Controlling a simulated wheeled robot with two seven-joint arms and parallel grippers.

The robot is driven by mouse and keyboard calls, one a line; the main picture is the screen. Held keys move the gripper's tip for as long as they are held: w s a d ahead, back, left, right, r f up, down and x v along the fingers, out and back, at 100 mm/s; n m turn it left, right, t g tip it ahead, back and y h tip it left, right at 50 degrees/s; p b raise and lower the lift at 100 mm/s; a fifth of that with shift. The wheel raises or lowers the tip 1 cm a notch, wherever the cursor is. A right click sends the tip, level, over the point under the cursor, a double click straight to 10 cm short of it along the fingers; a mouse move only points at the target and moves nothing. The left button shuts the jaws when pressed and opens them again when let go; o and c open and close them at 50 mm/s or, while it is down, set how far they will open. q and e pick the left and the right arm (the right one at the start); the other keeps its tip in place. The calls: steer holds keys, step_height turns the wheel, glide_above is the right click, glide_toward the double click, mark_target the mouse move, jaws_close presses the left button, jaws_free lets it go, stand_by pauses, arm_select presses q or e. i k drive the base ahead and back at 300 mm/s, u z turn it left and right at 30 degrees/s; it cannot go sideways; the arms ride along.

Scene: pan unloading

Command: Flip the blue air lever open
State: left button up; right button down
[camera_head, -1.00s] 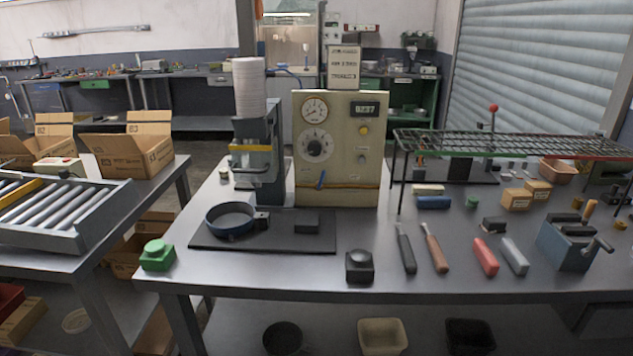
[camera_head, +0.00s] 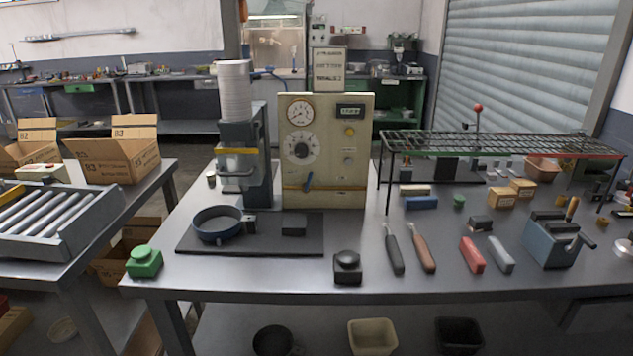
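The panel also carries two round dials, a dark digital display and a yellow button. Neither of my grippers shows in the head view.
A press with a white stacked column (camera_head: 235,92) stands left of the panel. A blue ring pan (camera_head: 217,238) lies on a black mat (camera_head: 290,247) before it. A wire rack (camera_head: 500,146) stands at right. Tools and a black knob (camera_head: 347,262) occupy the front.

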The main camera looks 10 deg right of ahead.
mark_target(310, 175)
steer(key=z, duration=1.55)
steer(key=k, duration=0.85)
steer(key=u, duration=1.75)
steer(key=i, duration=0.5)
steer(key=z, duration=0.05)
